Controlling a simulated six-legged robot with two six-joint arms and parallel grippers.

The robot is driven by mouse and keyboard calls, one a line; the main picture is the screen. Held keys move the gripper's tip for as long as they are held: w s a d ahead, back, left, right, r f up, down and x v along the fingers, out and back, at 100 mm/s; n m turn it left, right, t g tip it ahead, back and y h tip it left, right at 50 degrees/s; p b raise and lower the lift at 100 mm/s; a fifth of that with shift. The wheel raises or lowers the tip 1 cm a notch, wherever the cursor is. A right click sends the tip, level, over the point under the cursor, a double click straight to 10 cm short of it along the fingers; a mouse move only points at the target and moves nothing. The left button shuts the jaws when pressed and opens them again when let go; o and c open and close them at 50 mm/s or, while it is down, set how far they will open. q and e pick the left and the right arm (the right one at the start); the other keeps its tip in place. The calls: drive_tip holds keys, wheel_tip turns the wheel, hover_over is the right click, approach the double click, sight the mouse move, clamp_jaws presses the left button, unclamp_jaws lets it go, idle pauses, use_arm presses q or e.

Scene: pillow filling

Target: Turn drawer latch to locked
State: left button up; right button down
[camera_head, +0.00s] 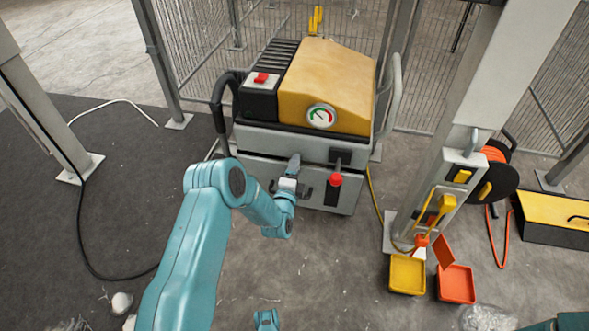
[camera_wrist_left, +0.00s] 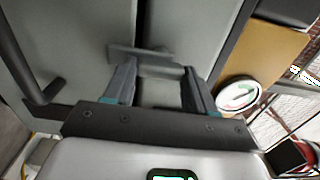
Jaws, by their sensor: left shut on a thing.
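The grey machine's front has a drawer (camera_head: 345,199) at the bottom. My left gripper (camera_head: 293,168) is at that front, left of a red-knobbed lever. In the left wrist view my left gripper (camera_wrist_left: 158,78) has its two fingers on either side of a small grey latch (camera_wrist_left: 150,57) and is shut on it. The latch bar lies across a dark seam between panels. In the head view the gripper mostly hides the latch, so I cannot tell its exact angle there.
The red knob (camera_head: 336,179) sits close right of my gripper. A dark handle (camera_wrist_left: 45,95) shows in the wrist view. A round gauge (camera_head: 321,116) and red switch (camera_head: 261,77) are above. Yellow (camera_head: 407,274) and orange (camera_head: 456,284) bins stand right; a cable crosses the left floor.

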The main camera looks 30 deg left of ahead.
use_arm(q)
drive_tip(key=shift+f, duration=0.1)
drive_tip(key=o, duration=1)
drive_tip(key=shift+o, duration=0.2)
drive_tip(key=shift+s, duration=0.1)
drive_tip(key=p+v, duration=0.5)
drive_tip(key=v, duration=1.1)
use_arm(e)
drive_tip(key=s+r+g, duration=0.1)
drive_tip(key=s+r, duration=0.2)
drive_tip(key=r, duration=0.2)
drive_tip(key=shift+a+r, duration=0.2)
drive_tip(key=shift+a, duration=0.2)
use_arm(q)
drive_tip(key=shift+s, duration=0.1)
